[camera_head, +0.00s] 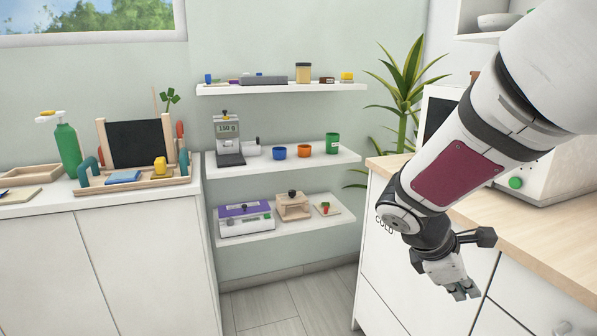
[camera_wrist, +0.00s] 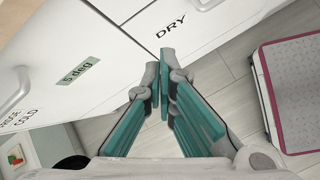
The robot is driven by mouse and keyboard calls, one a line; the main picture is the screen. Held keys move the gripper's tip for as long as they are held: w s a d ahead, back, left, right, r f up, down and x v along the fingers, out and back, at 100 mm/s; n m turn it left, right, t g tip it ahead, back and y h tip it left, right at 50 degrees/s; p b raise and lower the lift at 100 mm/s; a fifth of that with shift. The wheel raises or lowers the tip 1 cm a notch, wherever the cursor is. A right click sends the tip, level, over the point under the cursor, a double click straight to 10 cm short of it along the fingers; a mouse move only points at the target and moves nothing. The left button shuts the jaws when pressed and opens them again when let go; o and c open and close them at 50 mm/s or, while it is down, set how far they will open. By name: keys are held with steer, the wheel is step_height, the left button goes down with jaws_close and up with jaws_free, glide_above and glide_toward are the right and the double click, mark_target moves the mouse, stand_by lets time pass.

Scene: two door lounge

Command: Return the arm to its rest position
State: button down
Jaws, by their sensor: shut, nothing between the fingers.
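My gripper (camera_head: 463,290) hangs low on the right side of the head view, in front of the white cabinet under the wooden counter. In the wrist view the two teal-padded fingers of my gripper (camera_wrist: 161,62) meet at their tips, shut with nothing between them. The arm reaches down from the upper right corner, bent at a dark wrist joint. Its upper end is cut off by the frame.
A wooden counter (camera_head: 545,228) with white cabinet fronts stands close to the arm. A white cabinet (camera_head: 135,255) is at left, and wall shelves (camera_head: 290,232) hold small items. Cabinet doors marked DRY (camera_wrist: 171,25) and a pink-edged platform (camera_wrist: 298,95) flank the open floor.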

steer(key=s+a+r+m+y, duration=0.25)
steer(key=s+a+m, duration=0.2)
steer(key=s, duration=0.45)
steer(key=s+a+r+m+y, duration=0.25)
steer(key=s+m, duration=0.25)
steer(key=s, duration=0.4)
steer(key=s+a+r+m+y, duration=0.25)
steer(key=s+a+m, duration=0.2)
steer(key=s, duration=0.35)
step_height(320, 180, up, 22)
steer(key=t+p, duration=0.3)
steer(key=p, duration=1.8)
steer(key=shift+s+d+m, duration=0.15)
steer(key=shift+d+m, duration=0.15)
steer(key=shift+d, duration=0.05)
steer(key=c, duration=2.4)
jaws_free()
steer(key=shift+r, duration=0.1)
